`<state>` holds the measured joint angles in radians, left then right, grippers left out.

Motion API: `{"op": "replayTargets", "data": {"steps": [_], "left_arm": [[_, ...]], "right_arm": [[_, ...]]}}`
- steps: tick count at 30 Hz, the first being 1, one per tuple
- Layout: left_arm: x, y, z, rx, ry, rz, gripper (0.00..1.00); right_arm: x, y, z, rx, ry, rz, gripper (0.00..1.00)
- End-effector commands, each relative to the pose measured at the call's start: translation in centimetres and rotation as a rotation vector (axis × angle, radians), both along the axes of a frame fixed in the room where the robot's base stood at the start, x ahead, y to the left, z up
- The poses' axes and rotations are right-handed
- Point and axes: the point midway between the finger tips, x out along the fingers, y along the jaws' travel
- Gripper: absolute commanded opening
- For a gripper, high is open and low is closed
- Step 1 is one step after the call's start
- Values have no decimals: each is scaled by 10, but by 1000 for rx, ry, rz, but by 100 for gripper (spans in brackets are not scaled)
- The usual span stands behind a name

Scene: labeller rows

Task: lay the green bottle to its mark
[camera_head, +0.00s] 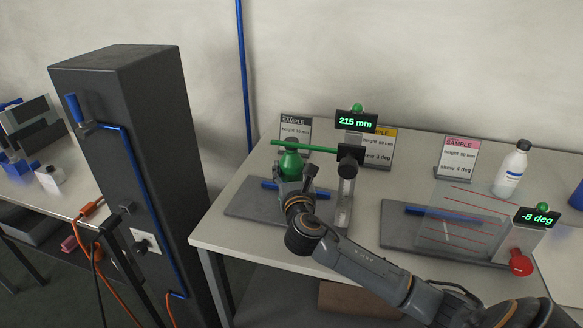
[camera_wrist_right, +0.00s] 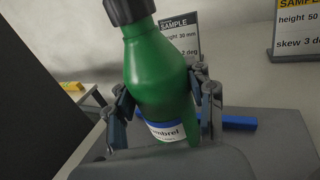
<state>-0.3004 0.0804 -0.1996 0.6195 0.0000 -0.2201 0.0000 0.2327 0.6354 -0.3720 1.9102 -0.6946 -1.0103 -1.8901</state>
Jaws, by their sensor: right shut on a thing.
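The green bottle (camera_head: 290,164) with its dark cap is in my right gripper (camera_head: 294,184), above the left grey plate (camera_head: 243,211). In the right wrist view the bottle (camera_wrist_right: 160,75) stands nearly upright, slightly tilted, with a white and blue label. The right gripper's fingers (camera_wrist_right: 165,105) close on both of its sides. A blue bar (camera_wrist_right: 238,122) lies on the plate behind it. Whether the bottle's base touches the plate is hidden. I cannot tell which spot is its mark. My left gripper is not in view.
A gauge post (camera_head: 346,195) with a green arm and a "215 mm" display (camera_head: 356,121) stands right beside the bottle. Sample cards (camera_head: 457,157) stand behind. At right are a clear lined panel (camera_head: 462,222), a "-8 deg" display (camera_head: 537,217) and a white bottle (camera_head: 511,169).

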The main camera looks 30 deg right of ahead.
Motion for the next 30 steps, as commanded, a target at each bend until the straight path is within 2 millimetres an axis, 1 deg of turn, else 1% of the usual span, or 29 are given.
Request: {"op": "replayTargets", "data": {"steps": [30], "left_arm": [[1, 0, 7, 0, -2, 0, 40]], "right_arm": [[0, 0, -3, 1, 2, -1, 27]]}}
